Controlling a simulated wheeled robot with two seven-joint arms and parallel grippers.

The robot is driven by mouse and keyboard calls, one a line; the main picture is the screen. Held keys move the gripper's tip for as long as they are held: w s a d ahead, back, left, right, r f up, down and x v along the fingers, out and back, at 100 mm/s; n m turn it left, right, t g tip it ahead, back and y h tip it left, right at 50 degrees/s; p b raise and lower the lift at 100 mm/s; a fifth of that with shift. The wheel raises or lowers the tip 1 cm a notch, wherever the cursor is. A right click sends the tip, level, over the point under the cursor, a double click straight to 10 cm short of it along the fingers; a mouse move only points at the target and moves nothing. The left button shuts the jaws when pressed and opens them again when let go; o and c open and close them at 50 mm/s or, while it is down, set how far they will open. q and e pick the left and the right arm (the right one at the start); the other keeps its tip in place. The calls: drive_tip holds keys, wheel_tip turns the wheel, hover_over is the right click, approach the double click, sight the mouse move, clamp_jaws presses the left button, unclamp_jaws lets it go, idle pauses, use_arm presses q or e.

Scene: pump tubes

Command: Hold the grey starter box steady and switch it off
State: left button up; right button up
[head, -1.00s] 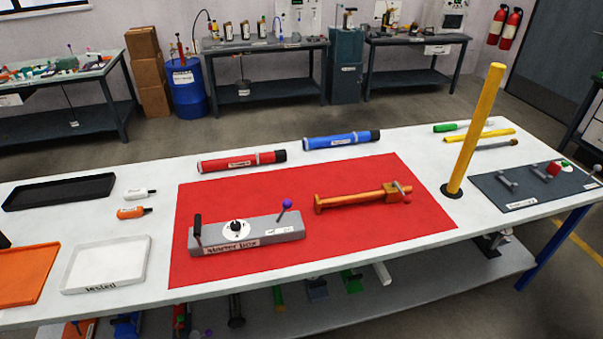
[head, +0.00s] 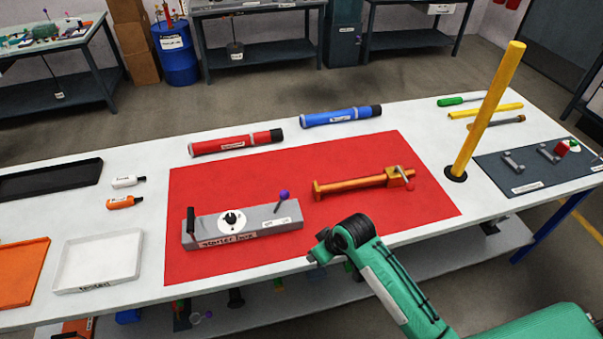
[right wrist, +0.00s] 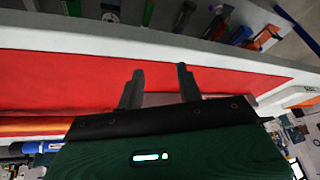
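The grey starter box (head: 245,226) lies on the red mat (head: 390,160). It has a black upright handle (head: 190,219) at its left end, a round white dial with a black knob (head: 232,221), and a lever with a purple ball (head: 284,194) tilted at its right. My right arm (head: 395,285) reaches in from the lower right, its front end at the mat's front edge, right of the box. In the right wrist view my right gripper (right wrist: 159,76) has its fingers apart over the mat, with nothing visibly held. A greyish patch behind the fingers is unclear. My left gripper is not in view.
An orange clamp-like tool (head: 355,183) lies on the mat, right of the box. A yellow post (head: 485,110) stands at the right. Red (head: 235,143) and blue (head: 340,116) tubes lie behind the mat. A white tray (head: 97,262) is at the left. The mat's left front is clear.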

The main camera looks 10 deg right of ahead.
use_arm(q)
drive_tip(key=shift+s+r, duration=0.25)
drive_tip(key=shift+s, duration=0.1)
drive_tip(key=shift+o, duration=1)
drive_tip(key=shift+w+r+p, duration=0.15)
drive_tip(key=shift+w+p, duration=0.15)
drive_tip(key=shift+p, duration=0.1)
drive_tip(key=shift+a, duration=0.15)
use_arm(e)
drive_tip(key=w+a+r+n+y, duration=0.1)
drive_tip(key=w+a+r+n, duration=0.1)
drive_tip(key=w+r, duration=1.1)
wheel_tip(320, 180, up, 3)
drive_tip(key=shift+r+n, duration=0.15)
drive_tip(key=shift+n, duration=0.65)
